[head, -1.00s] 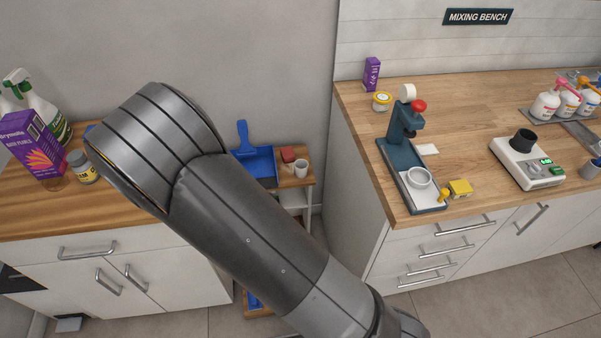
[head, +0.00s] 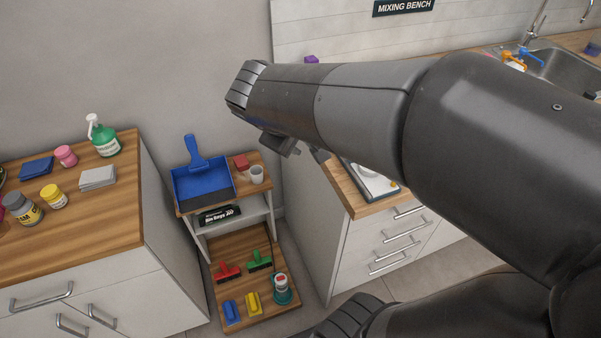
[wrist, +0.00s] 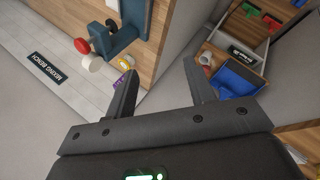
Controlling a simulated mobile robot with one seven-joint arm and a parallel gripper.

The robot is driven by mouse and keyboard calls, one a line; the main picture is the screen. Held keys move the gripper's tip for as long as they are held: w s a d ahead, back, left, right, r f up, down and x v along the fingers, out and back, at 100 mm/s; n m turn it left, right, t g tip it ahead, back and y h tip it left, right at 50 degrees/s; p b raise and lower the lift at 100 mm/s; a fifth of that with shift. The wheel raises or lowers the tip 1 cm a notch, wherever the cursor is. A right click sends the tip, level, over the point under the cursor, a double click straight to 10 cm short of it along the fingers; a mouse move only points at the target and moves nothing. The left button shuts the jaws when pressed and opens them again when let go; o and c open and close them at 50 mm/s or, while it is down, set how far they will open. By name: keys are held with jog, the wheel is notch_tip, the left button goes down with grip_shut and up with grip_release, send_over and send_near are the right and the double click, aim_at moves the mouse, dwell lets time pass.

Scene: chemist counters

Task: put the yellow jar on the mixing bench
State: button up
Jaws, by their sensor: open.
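A yellow jar (head: 54,196) stands upright on the left wooden counter in the head view, beside a grey-lidded jar with a yellow label (head: 22,208). The mixing bench (head: 345,190) is at the right, mostly hidden behind my arm; its name sign (head: 403,7) is on the wall. In the wrist view the bench top (wrist: 166,15) shows, with a small yellow item (wrist: 125,62) partly hidden by a finger. My gripper (wrist: 162,80) is open and empty, raised near the bench's left end, far from the jar on the left counter.
A low shelf unit between the counters holds a blue dustpan (head: 203,184), a cup (head: 257,174) and several brushes below. Near the yellow jar are a pink jar (head: 65,156), a green spray bottle (head: 102,137) and grey cloths (head: 98,178). A blue-green stand (wrist: 118,35) is on the bench.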

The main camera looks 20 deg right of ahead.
jog(key=s+m+y, duration=0.2)
jog(key=s+m, duration=0.1)
jog(key=s, duration=0.3)
jog(key=shift+a, duration=0.35)
jog(key=shift+o, duration=0.2)
jog(key=s+a+m+t+y, duration=0.1)
jog(key=s+a+m+y, duration=0.2)
jog(key=s, duration=0.2)
jog(key=shift+s+a+r+y, duration=0.3)
jog(key=shift+a+r, duration=0.05)
